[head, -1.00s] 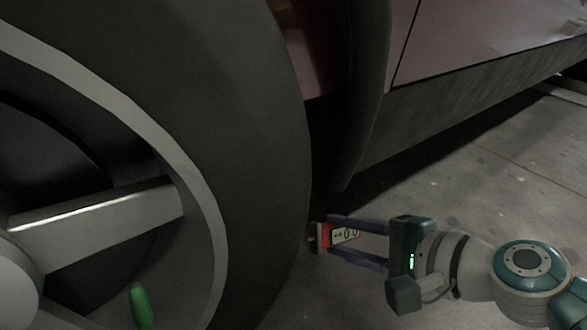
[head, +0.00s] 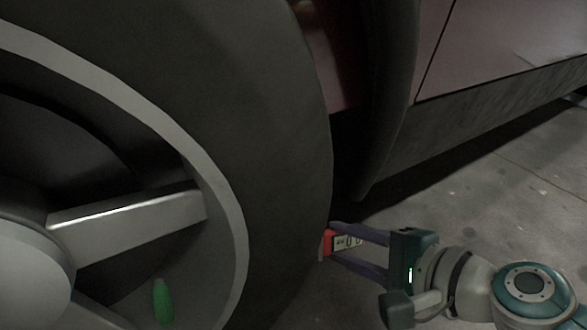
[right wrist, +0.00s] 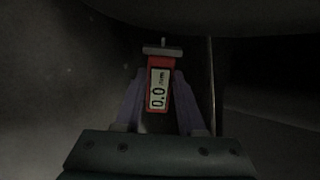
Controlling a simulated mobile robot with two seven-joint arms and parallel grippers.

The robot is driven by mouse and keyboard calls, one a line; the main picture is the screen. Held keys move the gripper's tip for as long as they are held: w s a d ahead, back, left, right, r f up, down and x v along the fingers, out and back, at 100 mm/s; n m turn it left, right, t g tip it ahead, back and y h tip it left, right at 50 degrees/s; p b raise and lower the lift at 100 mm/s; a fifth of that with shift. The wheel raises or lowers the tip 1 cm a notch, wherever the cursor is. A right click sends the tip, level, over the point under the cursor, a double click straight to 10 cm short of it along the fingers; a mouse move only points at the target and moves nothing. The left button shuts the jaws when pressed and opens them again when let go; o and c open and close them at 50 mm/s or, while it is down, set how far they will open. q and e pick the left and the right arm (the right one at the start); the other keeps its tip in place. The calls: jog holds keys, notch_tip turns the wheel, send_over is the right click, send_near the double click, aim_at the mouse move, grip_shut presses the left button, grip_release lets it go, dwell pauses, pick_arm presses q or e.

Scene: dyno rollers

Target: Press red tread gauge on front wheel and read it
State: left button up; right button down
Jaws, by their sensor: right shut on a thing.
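The red tread gauge (head: 328,243) is held in my right gripper (head: 341,247), whose purple fingers close on it from both sides. In the right wrist view the red gauge (right wrist: 160,64) has a pale display that reads 0.0 mm, and a grey crossbar with a thin pin at its far end. The front wheel (head: 285,150) fills the left of the head view. The gauge's tip end is right beside the tyre's tread edge; I cannot tell whether it touches. My left gripper does not show.
The dark wheel-arch edge (head: 385,110) and the reddish car body (head: 480,50) are behind the tyre. Grey floor (head: 520,170) is open at the right.

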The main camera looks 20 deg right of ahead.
jog(key=shift+s+a+r+p, duration=0.2)
jog(key=shift+a+p, duration=0.1)
jog(key=shift+a, duration=0.2)
dwell(0.3)
jog(key=shift+a+r+p, duration=0.2)
jog(key=shift+a+p, duration=0.15)
jog(key=shift+a, duration=0.1)
dwell(0.6)
jog(key=shift+d, duration=0.1)
dwell(0.5)
jog(key=shift+w+d+f+b, duration=0.1)
jog(key=shift+d+f+b, duration=0.25)
jog(key=shift+b, duration=0.2)
jog(key=shift+w+d+f+b, duration=0.2)
jog(key=shift+d+b, duration=0.2)
jog(key=shift+d, duration=0.25)
jog(key=shift+w+d+f+b, duration=0.1)
jog(key=shift+d+f+b, duration=0.2)
jog(key=shift+d, duration=0.35)
jog(key=shift+r, duration=0.15)
jog(key=shift+s, duration=0.1)
jog(key=s+d, duration=0.3)
jog(key=s, duration=1.2)
jog(key=shift+s+d, duration=0.2)
jog(key=shift+d, duration=0.2)
